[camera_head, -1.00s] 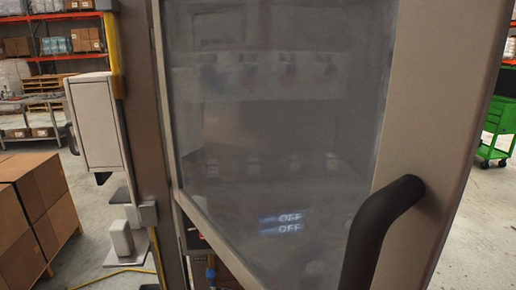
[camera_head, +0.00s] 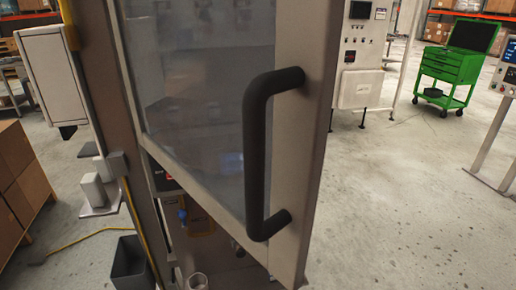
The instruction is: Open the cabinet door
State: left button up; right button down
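The cabinet door (camera_head: 300,180) fills the middle of the head view, a metal frame around a cloudy glass panel (camera_head: 200,95). Its black bar handle (camera_head: 256,155) is upright near the door's right edge, and both of its mounts show. The door meets a tall post (camera_head: 103,100) at its left. Its lower edge slants down to the right, towards me, and cabinet parts show below it. The opposite side of the cabinet frame is hidden, so I cannot tell the exact opening angle. Neither of my grippers is in view, and nothing is seen touching the handle.
A green tool cart (camera_head: 447,70) and a white control cabinet (camera_head: 360,60) stand at the back right. The concrete floor (camera_head: 400,200) right of the door is clear. Cardboard boxes (camera_head: 22,175) and a dark bin (camera_head: 130,262) are at the left.

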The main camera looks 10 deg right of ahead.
aim_at(188, 67)
jog(key=i+l+u, duration=0.1)
jog(key=l+u, duration=0.2)
jog(key=l, duration=1.75)
